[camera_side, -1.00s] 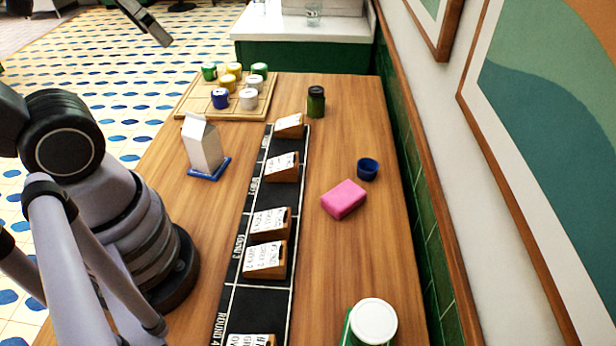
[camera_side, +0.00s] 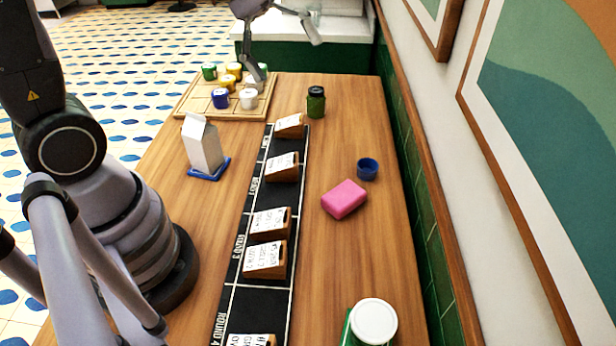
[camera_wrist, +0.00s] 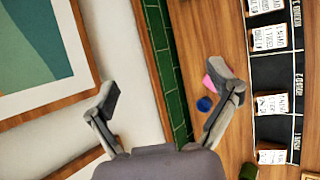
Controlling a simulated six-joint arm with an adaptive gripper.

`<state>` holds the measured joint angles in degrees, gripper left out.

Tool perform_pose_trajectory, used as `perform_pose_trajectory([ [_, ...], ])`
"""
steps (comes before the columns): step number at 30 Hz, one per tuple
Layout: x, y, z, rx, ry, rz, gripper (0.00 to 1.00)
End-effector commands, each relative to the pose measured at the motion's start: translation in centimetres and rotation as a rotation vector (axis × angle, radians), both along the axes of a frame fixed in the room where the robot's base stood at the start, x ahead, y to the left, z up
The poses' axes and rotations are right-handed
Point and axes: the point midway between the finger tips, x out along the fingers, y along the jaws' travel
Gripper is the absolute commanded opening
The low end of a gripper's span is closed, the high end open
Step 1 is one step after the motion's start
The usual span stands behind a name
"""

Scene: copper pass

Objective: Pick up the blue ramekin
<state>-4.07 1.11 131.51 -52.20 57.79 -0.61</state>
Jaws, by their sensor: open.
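The blue ramekin (camera_side: 367,169) is a small round dark-blue cup standing on the wooden table, near its right edge by the wall. It also shows in the wrist view (camera_wrist: 204,104), just left of one finger. My gripper (camera_side: 281,40) is at the top of the side view, above the far end of the table and well away from the ramekin. In the wrist view my gripper (camera_wrist: 172,95) has its two fingers wide apart with nothing between them but the wall tiles and table edge behind.
A pink block (camera_side: 344,199) lies close to the ramekin at its front left. A dark green jar (camera_side: 316,102) stands behind. A black strip (camera_side: 262,200) with several card holders runs along the table. A milk carton (camera_side: 202,146) and a wooden tray (camera_side: 196,109) of several jars stand left.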

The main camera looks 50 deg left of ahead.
Motion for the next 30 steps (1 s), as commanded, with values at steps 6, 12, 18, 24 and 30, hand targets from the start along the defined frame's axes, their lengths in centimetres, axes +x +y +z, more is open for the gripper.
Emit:
perform_pose_trajectory([
  [6, 9.6, -1.6, -5.8, -0.356, 0.292, 0.369, 0.88],
  [12, 17.4, 0.3, -14.6, -0.613, 0.492, 0.773, 0.88],
  [18, 20.9, 3.5, -23.3, -0.751, 0.591, 1.103, 0.88],
  [24, 21.5, 5.0, -27.2, -0.790, 0.614, 1.229, 0.88],
  [30, 21.5, 5.0, -30.6, -0.790, 0.614, 1.233, 0.88],
])
